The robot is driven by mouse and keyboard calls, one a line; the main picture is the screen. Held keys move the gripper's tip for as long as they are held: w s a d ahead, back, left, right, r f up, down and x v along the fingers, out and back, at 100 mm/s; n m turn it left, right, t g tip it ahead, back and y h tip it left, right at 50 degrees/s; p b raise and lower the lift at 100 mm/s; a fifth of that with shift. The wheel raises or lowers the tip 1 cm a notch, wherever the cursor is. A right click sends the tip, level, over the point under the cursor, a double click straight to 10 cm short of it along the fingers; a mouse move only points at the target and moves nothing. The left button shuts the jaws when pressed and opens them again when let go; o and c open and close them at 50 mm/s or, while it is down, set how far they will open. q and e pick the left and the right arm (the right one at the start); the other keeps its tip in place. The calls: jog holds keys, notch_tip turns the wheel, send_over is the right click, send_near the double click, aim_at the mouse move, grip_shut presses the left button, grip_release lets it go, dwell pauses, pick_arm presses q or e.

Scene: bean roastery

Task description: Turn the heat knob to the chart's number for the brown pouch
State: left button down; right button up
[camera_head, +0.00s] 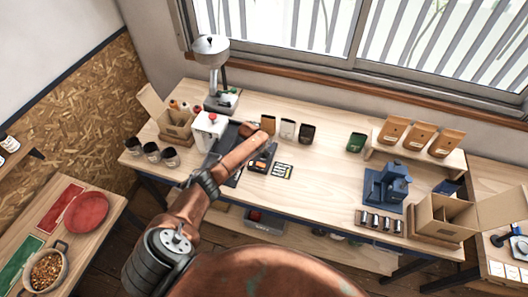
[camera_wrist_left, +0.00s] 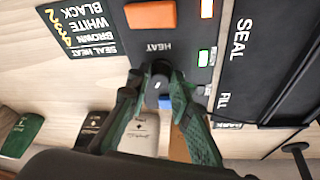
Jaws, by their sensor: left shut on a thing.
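The dark control panel (camera_wrist_left: 185,35) carries the word HEAT, an orange block and small lit displays. My left gripper (camera_wrist_left: 160,85) is shut around the dark heat knob (camera_wrist_left: 158,70) below the word HEAT; the fingers partly hide it and I cannot read its setting. The brown pouch (camera_head: 268,124) stands behind the panel, left of the white pouch (camera_head: 287,129) and black pouch (camera_head: 306,133).
A green pouch (camera_head: 355,142) stands farther right. A blue machine (camera_head: 387,186) and an open carton (camera_head: 440,215) stand at the right. The bench between chart and blue machine is clear.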

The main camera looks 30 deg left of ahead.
pick_arm(q)
jog(key=c, duration=1.7)
grip_release()
jog(key=shift+c, duration=0.2)
jog(key=v, duration=1.2)
